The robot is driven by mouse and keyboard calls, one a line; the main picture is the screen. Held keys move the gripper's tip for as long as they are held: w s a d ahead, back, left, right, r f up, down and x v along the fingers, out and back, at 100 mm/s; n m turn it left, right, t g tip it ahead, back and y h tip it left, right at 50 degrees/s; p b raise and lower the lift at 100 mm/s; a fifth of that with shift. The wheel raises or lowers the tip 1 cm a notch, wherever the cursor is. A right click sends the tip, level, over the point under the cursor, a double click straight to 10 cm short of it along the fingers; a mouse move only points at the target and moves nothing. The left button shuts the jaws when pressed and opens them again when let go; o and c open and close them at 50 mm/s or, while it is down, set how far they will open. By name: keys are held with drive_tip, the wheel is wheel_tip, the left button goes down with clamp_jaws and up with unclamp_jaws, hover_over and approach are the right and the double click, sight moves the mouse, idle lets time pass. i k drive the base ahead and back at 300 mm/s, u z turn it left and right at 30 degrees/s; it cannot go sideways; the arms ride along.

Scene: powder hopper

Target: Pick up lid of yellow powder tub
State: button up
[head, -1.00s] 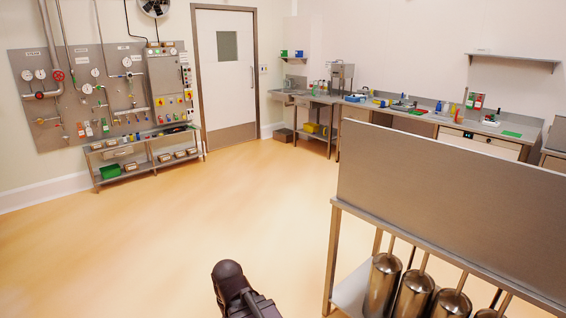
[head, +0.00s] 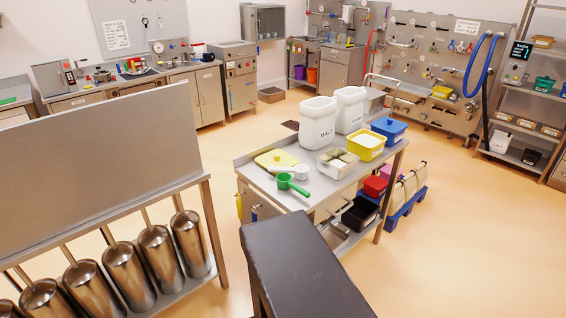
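The yellow powder tub (head: 366,146) stands on the steel table in the middle of the head view, towards its right side. It looks open, with pale powder inside. A flat yellow lid (head: 277,159) with a small knob lies on the left part of the same table, apart from the tub. A white scoop (head: 298,172) lies close in front of the lid, and a green scoop (head: 292,184) lies nearer the front edge. My gripper is not in view.
The steel table (head: 262,180) also bears two white tubs, one marked MALT (head: 318,122), a metal tray (head: 337,162) and a lidded blue tub (head: 388,129). A steel rack (head: 95,180) with metal cylinders (head: 124,270) stands left. Floor between rack and table is clear.

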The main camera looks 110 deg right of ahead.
sight(277, 157)
drive_tip(key=k, duration=0.15)
drive_tip(key=z, duration=3)
drive_tip(key=i, duration=1)
drive_tip(key=z, duration=0.1)
drive_tip(key=k, duration=0.2)
drive_tip(key=z, duration=0.05)
